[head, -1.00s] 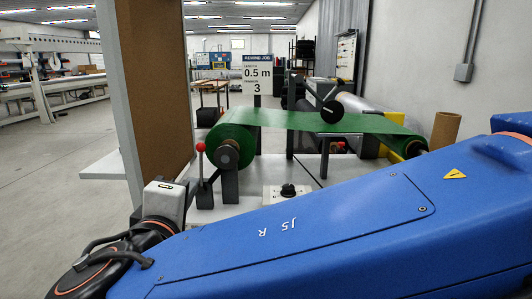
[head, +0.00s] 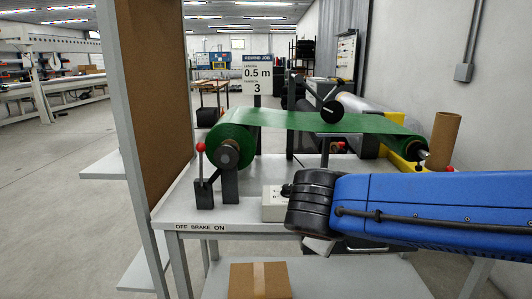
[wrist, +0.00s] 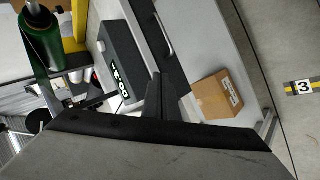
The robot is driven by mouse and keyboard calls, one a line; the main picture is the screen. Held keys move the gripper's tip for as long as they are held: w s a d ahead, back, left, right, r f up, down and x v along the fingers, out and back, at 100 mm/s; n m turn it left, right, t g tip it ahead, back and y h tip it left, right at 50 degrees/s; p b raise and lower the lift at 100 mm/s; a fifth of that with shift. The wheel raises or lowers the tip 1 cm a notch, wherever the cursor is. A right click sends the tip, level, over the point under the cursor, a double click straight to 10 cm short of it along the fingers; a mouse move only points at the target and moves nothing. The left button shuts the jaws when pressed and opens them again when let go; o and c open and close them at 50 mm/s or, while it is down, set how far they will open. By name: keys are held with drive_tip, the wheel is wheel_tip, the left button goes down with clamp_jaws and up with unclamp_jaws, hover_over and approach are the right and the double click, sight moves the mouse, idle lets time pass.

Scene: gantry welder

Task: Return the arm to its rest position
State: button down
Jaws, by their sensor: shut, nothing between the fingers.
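My blue arm (head: 430,205) reaches in from the right edge of the head view, roughly level, in front of the white bench. Its black joint cover (head: 310,205) hides part of a control box on the bench. My gripper (wrist: 158,85) shows in the wrist view as two dark fingers close together, shut and empty. The fingers are not clearly seen in the head view. In the wrist view they appear above the bench area, apart from the dark unit with a digital display (wrist: 122,75).
The rewinder bench (head: 180,210) carries a green roll (head: 232,145), a green web (head: 330,122) and a red-knobbed brake lever (head: 201,160). A cardboard box (head: 260,280) sits on the lower shelf. A brown-panelled post (head: 155,90) stands left. Open floor (head: 60,190) lies beyond it.

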drive_tip(key=s+d+f+m+g+y, duration=0.3)
drive_tip(key=s+d+f+m+y, duration=0.2)
drive_tip(key=s+d+f+m, duration=0.4)
drive_tip(key=shift+s+d+f, duration=0.65)
drive_tip(key=shift+s+d, duration=0.8)
drive_tip(key=shift+s, duration=0.75)
